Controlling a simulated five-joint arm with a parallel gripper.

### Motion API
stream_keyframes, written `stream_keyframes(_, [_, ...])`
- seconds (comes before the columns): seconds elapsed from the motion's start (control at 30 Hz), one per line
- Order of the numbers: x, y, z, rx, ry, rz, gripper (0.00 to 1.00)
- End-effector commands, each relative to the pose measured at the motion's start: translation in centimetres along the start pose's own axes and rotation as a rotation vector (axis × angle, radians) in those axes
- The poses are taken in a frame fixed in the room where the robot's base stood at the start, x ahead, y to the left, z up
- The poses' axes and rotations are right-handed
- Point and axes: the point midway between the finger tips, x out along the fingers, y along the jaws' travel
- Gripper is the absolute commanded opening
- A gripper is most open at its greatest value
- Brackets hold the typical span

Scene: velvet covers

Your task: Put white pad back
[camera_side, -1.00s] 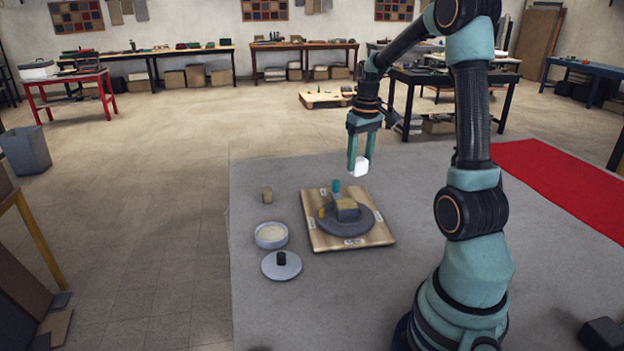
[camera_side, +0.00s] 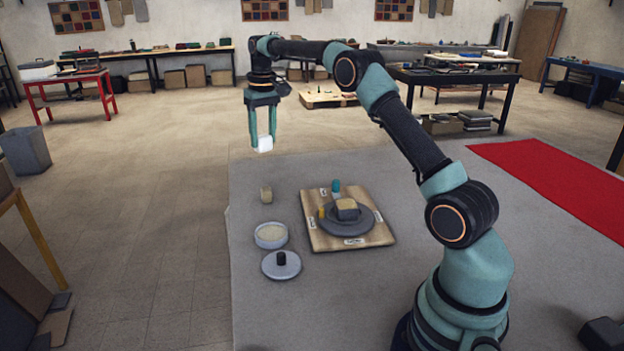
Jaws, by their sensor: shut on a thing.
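My gripper (camera_side: 263,141) is shut on the white pad (camera_side: 265,145), a small white block at its fingertips. It holds the pad in the air, above and beyond the small tan block (camera_side: 266,194) in the picture. A wooden board (camera_side: 357,240) with small white labels at its edges lies on the grey mat. On the board is a dark round plate (camera_side: 346,228) bearing a dark block with a tan top (camera_side: 347,207). A teal piece (camera_side: 336,188) and a yellow piece (camera_side: 321,212) stand by the plate.
A round dish (camera_side: 270,236) with pale contents and a grey lid with a black knob (camera_side: 281,267) sit left of the board. A red carpet (camera_side: 560,170) lies farther right.

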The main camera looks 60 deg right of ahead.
Motion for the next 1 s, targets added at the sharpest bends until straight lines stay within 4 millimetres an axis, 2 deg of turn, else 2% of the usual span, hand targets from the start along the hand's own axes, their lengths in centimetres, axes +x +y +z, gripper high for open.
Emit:
stream_keyframes(0.13, [0.2,-1.0,-0.4,-0.005,0.0,-0.001,0.09])
stream_keyframes(0.23, [1.5,-1.1,-0.3,-0.005,-0.004,-0.002,0.09])
stream_keyframes(0.7, [12.7,-1.1,0.7,-0.005,-0.004,-0.002,0.09])
stream_keyframes(0.83, [14.7,-1.1,0.8,-0.005,-0.002,-0.001,0.09])
stream_keyframes(1.0, [15.8,-1.1,0.8,-0.005,0.0,-0.001,0.09])
